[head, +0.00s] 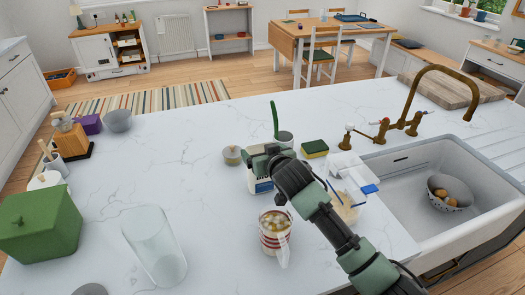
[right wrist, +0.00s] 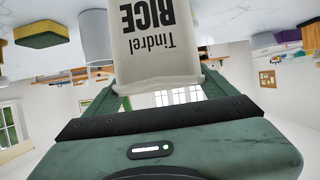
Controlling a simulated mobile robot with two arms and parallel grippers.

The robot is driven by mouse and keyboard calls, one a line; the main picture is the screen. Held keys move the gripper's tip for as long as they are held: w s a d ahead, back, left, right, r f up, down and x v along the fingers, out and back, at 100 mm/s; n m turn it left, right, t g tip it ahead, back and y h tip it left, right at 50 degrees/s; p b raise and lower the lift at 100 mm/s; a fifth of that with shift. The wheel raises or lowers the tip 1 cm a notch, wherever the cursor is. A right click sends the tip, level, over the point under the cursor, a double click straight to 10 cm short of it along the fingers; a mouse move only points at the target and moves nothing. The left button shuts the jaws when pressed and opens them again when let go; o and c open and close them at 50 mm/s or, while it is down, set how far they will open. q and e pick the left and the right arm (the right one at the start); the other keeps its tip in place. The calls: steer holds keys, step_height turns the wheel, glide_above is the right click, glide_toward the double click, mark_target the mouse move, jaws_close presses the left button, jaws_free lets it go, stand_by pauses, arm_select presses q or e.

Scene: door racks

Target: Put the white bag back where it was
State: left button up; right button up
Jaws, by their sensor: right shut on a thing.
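The white bag (head: 262,184), a rice bag with blue near its bottom edge, is at the middle of the marble counter in the head view. In the right wrist view the bag (right wrist: 155,45) appears upside down, with "Tindrel RICE" printed in black. My right gripper (head: 262,160) is shut on its top end, one finger on each side. The gripper and arm hide part of the bag in the head view. I cannot tell whether its bottom touches the counter. My left gripper is not in view.
A striped mug (head: 274,240) stands in front of the bag. A lidded pot (head: 232,156), a grey cup (head: 285,139) and a sponge (head: 314,149) are close by. The sink (head: 410,215) is at right, a glass jar (head: 153,250) at left. The counter's left middle is clear.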

steer(key=o, duration=1.9)
steer(key=shift+f, duration=0.15)
steer(key=shift+r, duration=0.3)
steer(key=shift+s, duration=0.25)
steer(key=b+v, duration=0.2)
steer(key=v, duration=0.9)
steer(key=shift+s+d+r, duration=0.1)
steer(key=shift+s, duration=0.1)
